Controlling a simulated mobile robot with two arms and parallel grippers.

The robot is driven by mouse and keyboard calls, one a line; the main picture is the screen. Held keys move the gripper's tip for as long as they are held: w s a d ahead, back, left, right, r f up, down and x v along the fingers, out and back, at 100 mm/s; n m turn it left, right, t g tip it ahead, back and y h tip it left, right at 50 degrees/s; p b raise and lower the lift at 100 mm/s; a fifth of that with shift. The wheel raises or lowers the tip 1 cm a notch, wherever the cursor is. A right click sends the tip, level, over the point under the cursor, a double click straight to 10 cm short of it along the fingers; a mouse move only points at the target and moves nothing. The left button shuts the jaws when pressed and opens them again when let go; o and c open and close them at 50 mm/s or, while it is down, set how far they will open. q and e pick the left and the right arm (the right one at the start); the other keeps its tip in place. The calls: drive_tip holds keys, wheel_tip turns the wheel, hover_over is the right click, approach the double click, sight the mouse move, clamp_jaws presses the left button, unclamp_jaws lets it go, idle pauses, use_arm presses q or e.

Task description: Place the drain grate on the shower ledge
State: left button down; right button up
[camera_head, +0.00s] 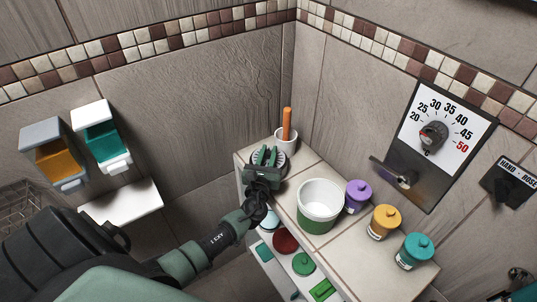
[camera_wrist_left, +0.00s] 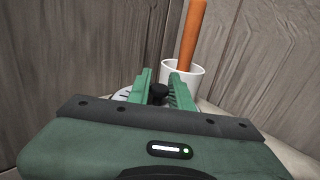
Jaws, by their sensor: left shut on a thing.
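My left gripper (camera_head: 266,156) is over the far left end of the tiled shower ledge (camera_head: 314,167). Its green fingers, also seen in the left wrist view (camera_wrist_left: 158,79), are shut on the black knob (camera_wrist_left: 159,91) of the drain grate (camera_head: 254,159). The grate is a pale round disc, mostly hidden by the fingers and gripper body; its rim shows left of the fingers in the wrist view (camera_wrist_left: 122,95). I cannot tell whether the grate touches the ledge.
A white cup (camera_head: 286,143) with an orange stick (camera_head: 287,122) stands just behind the grate. A white and green tub (camera_head: 320,201) and purple (camera_head: 358,194), yellow (camera_head: 383,222) and teal (camera_head: 415,249) jars stand along the ledge. Lids lie on a lower shelf.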

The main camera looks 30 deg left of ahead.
use_arm(q)
drive_tip(key=shift+f, duration=0.15)
drive_tip(key=shift+f, duration=0.15)
drive_tip(key=c, duration=1.7)
unclamp_jaws()
drive_tip(key=shift+f+b, duration=0.1)
drive_tip(key=shift+b, duration=0.2)
drive_tip(key=o, duration=0.4)
drive_tip(key=shift+o, duration=0.2)
drive_tip(key=shift+r+p, duration=0.45)
drive_tip(key=b+v, duration=0.1)
drive_tip(key=v, duration=1.1)
drive_tip(key=shift+b, duration=0.4)
